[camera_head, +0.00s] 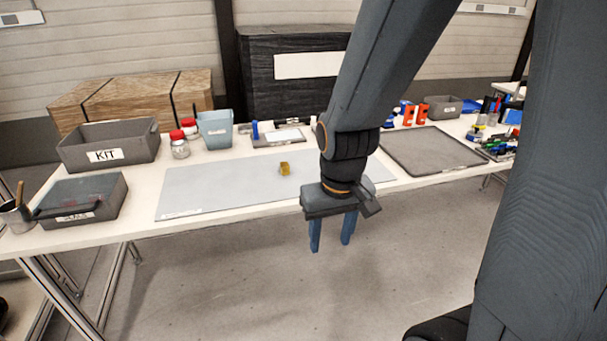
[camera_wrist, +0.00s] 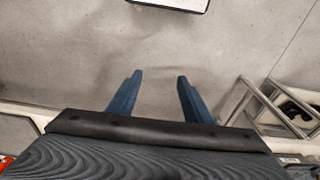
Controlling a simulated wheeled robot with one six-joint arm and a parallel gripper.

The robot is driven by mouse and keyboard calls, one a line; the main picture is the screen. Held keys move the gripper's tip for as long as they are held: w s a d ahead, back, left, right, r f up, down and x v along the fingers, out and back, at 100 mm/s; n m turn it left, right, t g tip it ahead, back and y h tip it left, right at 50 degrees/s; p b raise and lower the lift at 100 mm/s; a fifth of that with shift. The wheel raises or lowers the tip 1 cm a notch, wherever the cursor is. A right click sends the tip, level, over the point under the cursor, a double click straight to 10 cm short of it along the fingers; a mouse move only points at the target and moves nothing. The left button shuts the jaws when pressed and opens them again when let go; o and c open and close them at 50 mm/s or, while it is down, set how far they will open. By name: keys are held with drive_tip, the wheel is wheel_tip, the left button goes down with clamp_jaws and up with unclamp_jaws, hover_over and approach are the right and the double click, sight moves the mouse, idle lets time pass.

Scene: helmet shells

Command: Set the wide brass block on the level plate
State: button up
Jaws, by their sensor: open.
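A small brass block (camera_head: 284,168) sits on the grey mat (camera_head: 215,190) in the middle of the table. A level plate with a white face (camera_head: 284,135) seems to lie behind the mat, partly beside my arm; I cannot tell for sure that it is the level plate. My gripper (camera_head: 331,247) hangs in front of the table's front edge, to the right of the block and nearer to me. Its blue fingers are apart with nothing between them.
A KIT bin (camera_head: 110,152), a lidded grey case (camera_head: 82,198) and a cup (camera_head: 14,215) stand at the left. Red-lidded jars (camera_head: 180,148) and a blue bin (camera_head: 215,130) stand behind the mat. A dark tray (camera_head: 430,150) lies at the right. The mat around the block is clear.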

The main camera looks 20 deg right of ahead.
drive_tip(key=w+f+t+b, duration=0.3)
drive_tip(key=w+f, duration=0.1)
drive_tip(key=w, duration=0.6)
drive_tip(key=w+f+t+b, duration=0.2)
drive_tip(key=w+f+t, duration=0.15)
drive_tip(key=w, duration=0.75)
drive_tip(key=t+b, duration=0.5)
drive_tip(key=t, duration=0.2)
approach(286, 170)
drive_tip(key=shift+w+a+f, duration=0.1)
drive_tip(key=shift+w+f, duration=0.05)
drive_tip(key=shift+f, duration=0.35)
drive_tip(key=shift+w+a+f, duration=0.1)
drive_tip(key=shift+w+f, duration=0.05)
drive_tip(key=shift+f, duration=0.4)
drive_tip(key=shift+w+r+t+b, duration=0.1)
drive_tip(key=shift+w+t+b, duration=0.2)
drive_tip(key=shift+w+t, duration=0.3)
drive_tip(key=shift+w, duration=0.35)
drive_tip(key=w, duration=0.4)
drive_tip(key=w+p, duration=0.1)
drive_tip(key=w, duration=0.2)
drive_tip(key=shift+w+d+f, duration=0.1)
drive_tip(key=shift+d+f, duration=0.05)
drive_tip(key=shift+f, duration=0.2)
drive_tip(key=shift+c, duration=0.4)
clamp_jaws()
